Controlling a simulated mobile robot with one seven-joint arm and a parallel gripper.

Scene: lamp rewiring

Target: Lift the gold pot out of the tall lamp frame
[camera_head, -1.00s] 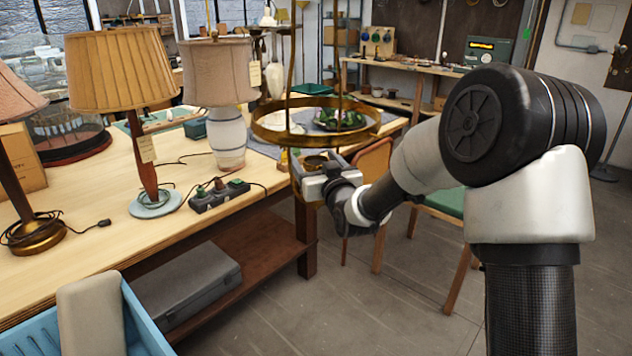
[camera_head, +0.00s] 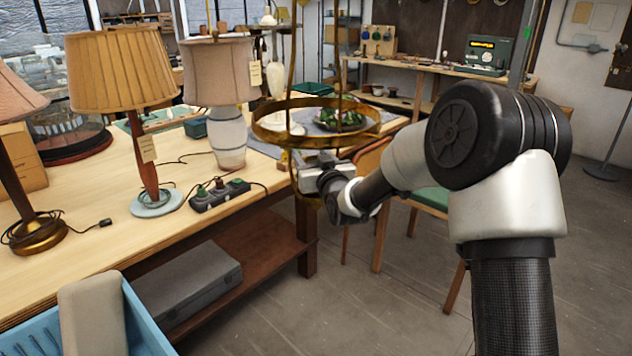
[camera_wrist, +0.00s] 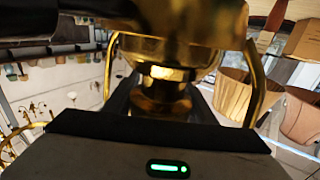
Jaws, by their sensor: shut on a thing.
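The tall lamp frame (camera_head: 345,139) is a brass frame with a wide horizontal ring and thin upright rods, near the end of the workbench. The gold pot (camera_head: 322,157) shows just below the ring, inside the frame and partly hidden by the ring and my gripper. My gripper (camera_head: 312,177) reaches in from the right at the lower part of the frame and is shut on the pot. In the wrist view the shiny pot (camera_wrist: 165,73) has its narrow part between my dark fingers (camera_wrist: 160,105). Curved gold rods pass on both sides of it. I cannot tell whether pot and frame touch.
The workbench (camera_head: 100,255) holds a pleated lamp (camera_head: 122,70), a white-based lamp (camera_head: 228,140), and a switch box (camera_head: 219,194). A bowl of green things (camera_head: 340,118) sits behind the ring. A green-seated chair (camera_head: 430,199) stands behind my arm.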

